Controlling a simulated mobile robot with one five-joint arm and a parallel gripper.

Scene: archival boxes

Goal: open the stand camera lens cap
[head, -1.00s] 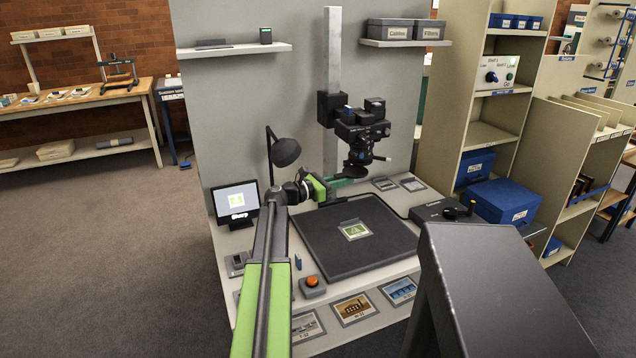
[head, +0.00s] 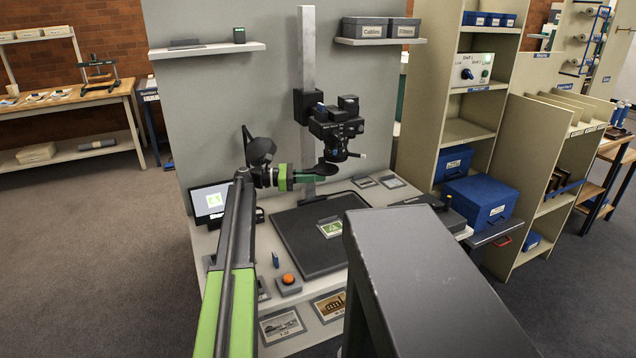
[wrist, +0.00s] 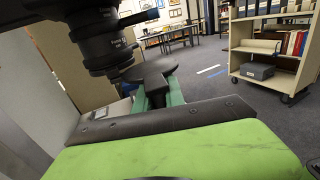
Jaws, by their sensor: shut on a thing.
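The stand camera (head: 336,128) is on a grey column above the copy board, its lens (head: 335,152) pointing down. The lens cap (head: 325,170) is a dark flat disc just below and slightly left of the lens in the head view. In the wrist view, the cap (wrist: 146,72) lies to the right of the lens barrel (wrist: 108,48), with its near edge between my green fingers. My gripper (head: 308,176) is shut on the cap; the wrist view also shows the gripper (wrist: 158,97). Any hinge joining cap and camera is hidden.
The black copy board (head: 300,245) holds a small green picture. A lamp (head: 260,147) and a monitor (head: 210,203) stand left, close to my arm. An orange button (head: 288,279) is in front. Blue boxes (head: 480,200) stand right.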

